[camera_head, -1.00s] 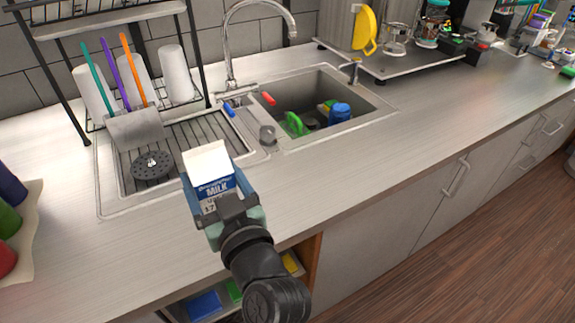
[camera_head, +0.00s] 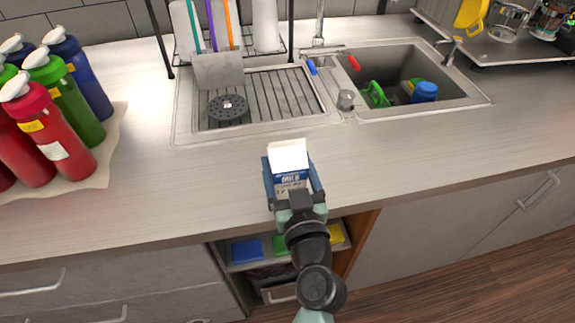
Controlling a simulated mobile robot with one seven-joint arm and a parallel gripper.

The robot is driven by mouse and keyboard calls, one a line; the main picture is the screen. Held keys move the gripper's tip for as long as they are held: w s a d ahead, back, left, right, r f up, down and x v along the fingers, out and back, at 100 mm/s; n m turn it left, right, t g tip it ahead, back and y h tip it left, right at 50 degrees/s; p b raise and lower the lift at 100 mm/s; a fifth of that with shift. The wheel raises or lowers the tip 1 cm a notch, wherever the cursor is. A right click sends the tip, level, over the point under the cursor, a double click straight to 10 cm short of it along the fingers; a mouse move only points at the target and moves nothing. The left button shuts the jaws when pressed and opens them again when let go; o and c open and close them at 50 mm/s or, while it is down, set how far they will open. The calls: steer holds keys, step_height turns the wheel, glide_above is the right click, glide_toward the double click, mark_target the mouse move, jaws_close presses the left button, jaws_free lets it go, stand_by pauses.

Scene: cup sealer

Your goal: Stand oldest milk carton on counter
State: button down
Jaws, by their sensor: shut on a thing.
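A white and blue milk carton (camera_head: 288,160) is in my gripper (camera_head: 292,190), near the counter's front edge and in front of the sink's drainboard. The gripper is shut on the carton's sides, and one finger shows on each side of it. The carton's white top faces up toward the camera and its blue "MILK" label faces me. The counter (camera_head: 150,190) is light grey. I cannot tell whether the carton's base touches it, because the gripper and the carton hide the base.
Red, green and blue bottles (camera_head: 45,120) stand on a beige mat (camera_head: 105,150) at the left. Behind the carton are a drainboard (camera_head: 290,95) and a sink basin (camera_head: 400,65) holding a few items. An open shelf (camera_head: 255,265) is below the counter. Counter on both sides of the carton is clear.

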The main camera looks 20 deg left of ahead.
steer(key=shift+b, duration=0.3)
jaws_free()
